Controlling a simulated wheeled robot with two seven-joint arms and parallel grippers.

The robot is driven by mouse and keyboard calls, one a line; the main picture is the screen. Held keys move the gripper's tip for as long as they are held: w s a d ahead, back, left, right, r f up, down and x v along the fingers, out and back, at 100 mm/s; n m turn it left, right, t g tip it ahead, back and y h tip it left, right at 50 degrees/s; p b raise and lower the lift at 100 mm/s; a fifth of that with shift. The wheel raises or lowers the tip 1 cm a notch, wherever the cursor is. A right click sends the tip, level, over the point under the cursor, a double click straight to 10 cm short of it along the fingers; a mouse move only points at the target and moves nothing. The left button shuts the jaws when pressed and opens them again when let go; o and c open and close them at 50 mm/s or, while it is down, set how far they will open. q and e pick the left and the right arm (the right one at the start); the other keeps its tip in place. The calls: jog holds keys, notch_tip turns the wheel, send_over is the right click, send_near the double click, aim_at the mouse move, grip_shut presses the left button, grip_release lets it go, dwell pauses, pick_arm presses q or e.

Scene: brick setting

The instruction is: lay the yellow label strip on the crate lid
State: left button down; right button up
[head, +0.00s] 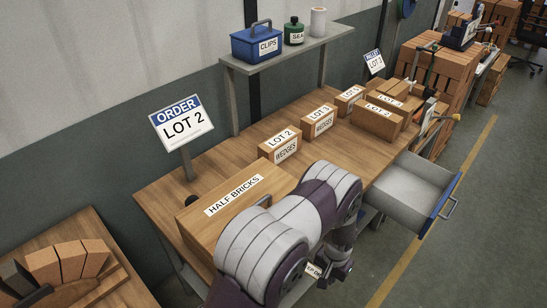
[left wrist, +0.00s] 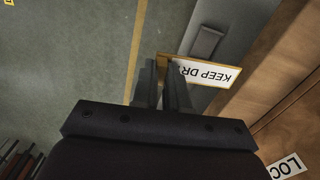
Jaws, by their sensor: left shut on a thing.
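The yellow-edged label strip (left wrist: 212,74), white with the words KEEP DRY, is pinched between the fingers of my left gripper (left wrist: 163,82). In the head view my left gripper (head: 336,272) hangs low off the bench's front edge, with part of the strip (head: 313,271) beside it. The large wooden crate (head: 236,196) lettered HALF BRICKS stands on the bench, its flat top facing up; my left arm hides part of its front. The strip is apart from this crate. I cannot tell whether that top is a separate lid. My right gripper is out of view.
An open grey drawer (head: 404,194) juts out at the right. Smaller wooden boxes (head: 319,122) stand along the bench (head: 345,156). An ORDER LOT 2 sign (head: 181,123) rises at the back left. A shelf (head: 288,54) hangs above. Bare bench top lies around the smaller boxes.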

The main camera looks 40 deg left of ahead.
pick_arm(q)
jog(key=shift+s+a+r+p, duration=0.1)
jog(key=shift+s+r+p, duration=0.3)
jog(key=shift+r+p, duration=0.55)
jog(key=shift+s+a+r+p, duration=0.1)
jog(key=shift+s+r+p, duration=0.4)
jog(key=shift+p, duration=0.65)
jog(key=shift+s+a+r+p, duration=0.1)
jog(key=shift+s+r+p, duration=0.15)
jog(key=shift+r+p, duration=0.75)
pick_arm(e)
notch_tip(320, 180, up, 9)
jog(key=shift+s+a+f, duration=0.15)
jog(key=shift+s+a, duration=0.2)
